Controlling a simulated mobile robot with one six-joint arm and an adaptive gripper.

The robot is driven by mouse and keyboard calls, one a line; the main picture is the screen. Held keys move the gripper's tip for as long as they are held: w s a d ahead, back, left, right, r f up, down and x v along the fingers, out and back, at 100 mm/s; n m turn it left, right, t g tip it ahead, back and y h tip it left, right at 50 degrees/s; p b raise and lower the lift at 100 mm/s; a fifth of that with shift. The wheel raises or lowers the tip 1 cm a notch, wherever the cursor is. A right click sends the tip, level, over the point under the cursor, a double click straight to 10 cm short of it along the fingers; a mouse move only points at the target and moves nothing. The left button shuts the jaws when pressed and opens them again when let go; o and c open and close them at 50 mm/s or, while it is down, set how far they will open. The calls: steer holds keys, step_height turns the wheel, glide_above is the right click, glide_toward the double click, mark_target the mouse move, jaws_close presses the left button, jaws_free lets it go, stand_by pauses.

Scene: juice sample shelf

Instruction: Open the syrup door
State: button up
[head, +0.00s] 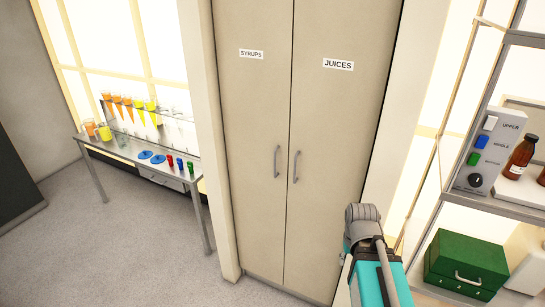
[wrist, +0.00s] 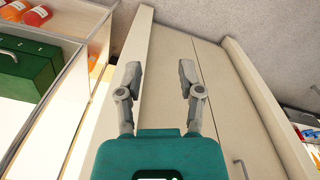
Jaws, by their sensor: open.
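The syrup door (head: 252,130) is the left door of a tall beige cabinet in the head view, labelled SYRUPS (head: 251,54). It looks shut, flush with the juices door (head: 335,130) on its right. The syrup door's grey bar handle (head: 277,163) is near the middle seam, beside the juices door's handle (head: 296,167). My gripper (wrist: 160,72) is open and empty in the wrist view, in front of the cabinet. A handle (wrist: 241,168) shows low right of it, apart from the fingers; I cannot tell which door's.
A shelf rack at the right holds a green box (head: 466,262), a switch panel (head: 494,149) and a brown bottle (head: 522,155). A side table (head: 120,150) with cups and coloured tubes stands at the left. The floor (head: 110,245) left of the cabinet is clear.

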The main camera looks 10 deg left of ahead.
steer(key=w+a+n+t+h+b, duration=0.2)
steer(key=w+n+t+h+b, duration=0.25)
steer(key=w+n, duration=0.75)
steer(key=n+t+y+b, duration=0.2)
steer(key=n+t+b, duration=0.4)
steer(key=n+t, duration=1.15)
glide_toward(275, 155)
steer(key=s+a+r+n+g, duration=0.1)
steer(key=s+r+n+g, duration=0.2)
steer(key=s+n+g, duration=0.15)
steer(key=shift+w+a+r, duration=0.1)
steer(key=shift+w, duration=0.3)
steer(key=shift+w, duration=0.15)
steer(key=w, duration=0.4)
steer(key=w+d, duration=0.1)
steer(key=w, duration=0.4)
steer(key=w+d, duration=0.1)
steer(key=w, duration=0.3)
steer(key=shift+w, duration=0.2)
steer(key=shift+d, duration=0.1)
steer(key=shift+c, duration=0.2)
